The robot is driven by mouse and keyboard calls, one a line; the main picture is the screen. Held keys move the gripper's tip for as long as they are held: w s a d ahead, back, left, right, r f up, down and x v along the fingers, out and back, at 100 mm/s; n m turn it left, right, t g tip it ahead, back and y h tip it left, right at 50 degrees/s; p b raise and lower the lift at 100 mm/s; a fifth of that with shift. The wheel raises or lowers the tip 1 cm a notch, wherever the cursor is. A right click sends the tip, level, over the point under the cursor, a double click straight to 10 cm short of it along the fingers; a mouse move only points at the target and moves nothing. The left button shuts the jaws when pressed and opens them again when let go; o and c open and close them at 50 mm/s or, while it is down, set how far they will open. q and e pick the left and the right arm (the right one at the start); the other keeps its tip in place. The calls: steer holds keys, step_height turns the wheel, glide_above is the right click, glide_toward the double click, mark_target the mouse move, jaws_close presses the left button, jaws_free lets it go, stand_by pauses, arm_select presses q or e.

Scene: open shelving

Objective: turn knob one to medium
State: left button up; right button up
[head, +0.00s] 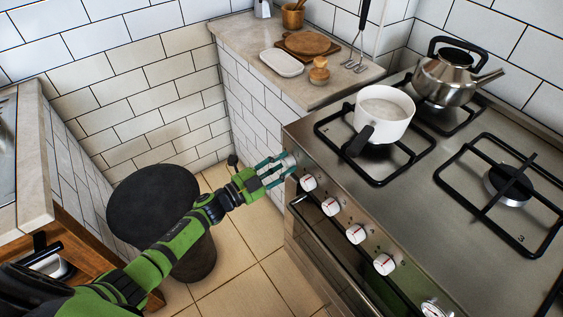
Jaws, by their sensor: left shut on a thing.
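The stove (290,238) stands at the right with a row of white knobs along its front panel. My left gripper (284,166) reaches in from the left and is shut on the leftmost knob (289,158), at the panel's far left end. The fingers partly hide this knob, and its pointer cannot be read. The neighbouring knob (308,183) is free, just right of the fingers. Further knobs (330,206) follow toward the lower right, some with red marks. My right gripper is not in view.
An oven handle (335,262) runs below the knobs. A dark round stool (152,205) stands beneath my left arm. A counter (240,38) holds boards and a white dish.

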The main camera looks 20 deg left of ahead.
arm_select(q)
steer(key=shift+a+r+n, duration=0.1)
steer(key=shift+n, duration=0.6)
steer(key=o, duration=1.2)
steer(key=shift+c, duration=0.2)
steer(key=r+v, duration=0.1)
steer(key=v, duration=1.1)
steer(key=shift+f, duration=0.5)
steer(key=shift+f, duration=0.1)
